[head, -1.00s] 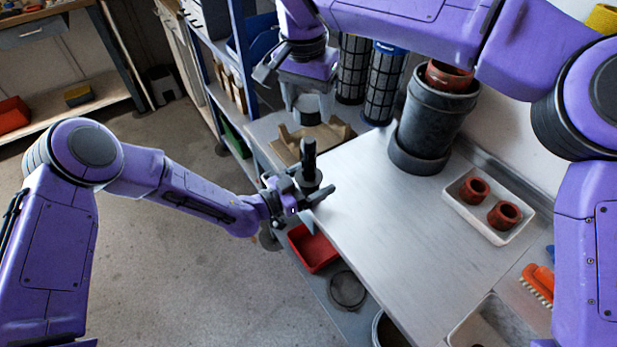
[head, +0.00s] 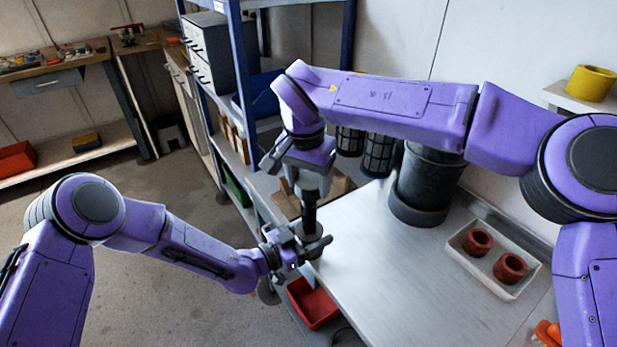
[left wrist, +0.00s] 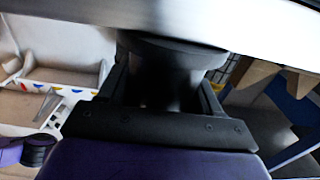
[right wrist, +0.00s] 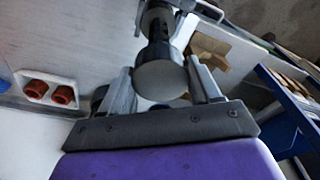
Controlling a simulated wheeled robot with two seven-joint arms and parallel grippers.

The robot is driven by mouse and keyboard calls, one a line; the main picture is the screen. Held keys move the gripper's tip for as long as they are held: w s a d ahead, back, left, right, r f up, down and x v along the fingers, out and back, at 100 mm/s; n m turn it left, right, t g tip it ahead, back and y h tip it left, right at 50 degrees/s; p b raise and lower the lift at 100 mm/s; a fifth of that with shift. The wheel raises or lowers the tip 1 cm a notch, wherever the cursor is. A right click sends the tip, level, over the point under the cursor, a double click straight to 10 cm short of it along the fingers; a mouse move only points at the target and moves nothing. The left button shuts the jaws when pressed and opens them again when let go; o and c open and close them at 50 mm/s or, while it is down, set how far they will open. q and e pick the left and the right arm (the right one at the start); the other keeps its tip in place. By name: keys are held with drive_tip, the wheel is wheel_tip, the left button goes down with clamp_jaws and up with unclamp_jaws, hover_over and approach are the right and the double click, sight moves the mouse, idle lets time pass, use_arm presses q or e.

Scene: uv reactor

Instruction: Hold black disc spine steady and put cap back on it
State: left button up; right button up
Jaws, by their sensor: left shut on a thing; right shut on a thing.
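The black disc spine (head: 309,214) stands upright at the table's near left corner. My left gripper (head: 298,248) is shut on its lower part; in the left wrist view the dark spine (left wrist: 172,80) sits between the fingers. My right gripper (head: 308,186) is directly above the spine, pointing down, shut on the cap. In the right wrist view the cap (right wrist: 160,80) is a pale grey round face between the fingers, with the dark spine (right wrist: 158,36) just beyond it. I cannot tell whether cap and spine touch. In the head view the fingers mostly hide the cap.
A cardboard holder (head: 284,206) lies behind the spine. Black mesh cylinders (head: 379,152) and a large dark pot (head: 428,178) stand at the back. A white tray (head: 470,262) with two red-brown rings is on the right. A red bin (head: 313,304) sits below the table edge. The table middle is clear.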

drive_tip(key=shift+f, duration=0.85)
drive_tip(key=shift+f, duration=0.55)
